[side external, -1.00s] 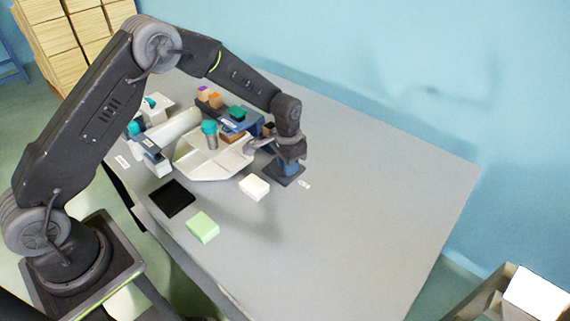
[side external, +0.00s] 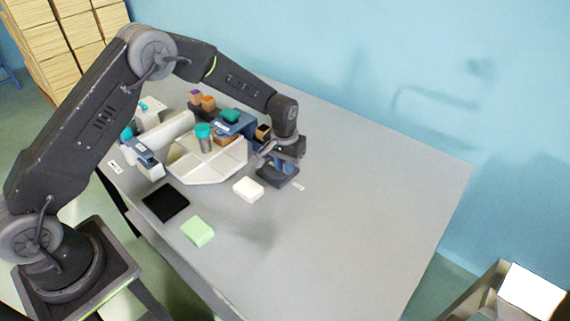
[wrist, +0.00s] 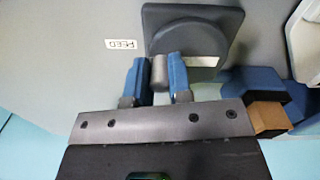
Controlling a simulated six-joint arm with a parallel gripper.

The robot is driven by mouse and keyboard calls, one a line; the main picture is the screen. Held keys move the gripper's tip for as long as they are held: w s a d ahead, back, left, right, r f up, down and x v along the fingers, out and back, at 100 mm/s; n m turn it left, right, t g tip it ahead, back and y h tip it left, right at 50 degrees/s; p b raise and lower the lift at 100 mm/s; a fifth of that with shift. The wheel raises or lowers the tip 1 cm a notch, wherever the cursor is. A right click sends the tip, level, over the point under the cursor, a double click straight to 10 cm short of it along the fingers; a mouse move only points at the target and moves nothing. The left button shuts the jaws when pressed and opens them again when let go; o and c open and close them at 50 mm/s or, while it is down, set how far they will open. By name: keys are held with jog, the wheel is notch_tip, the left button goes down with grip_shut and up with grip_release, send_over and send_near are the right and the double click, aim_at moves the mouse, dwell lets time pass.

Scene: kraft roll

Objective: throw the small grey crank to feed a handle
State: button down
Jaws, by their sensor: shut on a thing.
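The small grey crank shows in the wrist view as a short grey upright handle (wrist: 158,70) on a dark square base plate (wrist: 215,22). In the side view the dark base (side external: 270,178) sits on the table, right of the white block. My gripper (wrist: 157,82) has its two blue fingers on either side of the grey handle, shut on it. In the side view my gripper (side external: 288,160) is low over the base and hides most of the crank. A white label reading FEED (wrist: 121,44) lies beside the base, and it also shows in the side view (side external: 298,186).
Left of my gripper stand a pale angular tray (side external: 215,172), a teal-capped grey cylinder (side external: 204,140), a white roll (side external: 168,131) and a blue unit with a brown block (side external: 263,132). A white block (side external: 248,189), green block (side external: 197,231) and black pad (side external: 166,202) lie nearer. The table's right side is clear.

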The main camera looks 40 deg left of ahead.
jog(key=c, duration=1)
grip_release()
jog(key=shift+c, duration=0.2)
jog(key=shift+r, duration=0.1)
notch_tip(320, 180, up, 14)
jog(key=shift+a, duration=0.2)
jog(key=shift+f, duration=0.2)
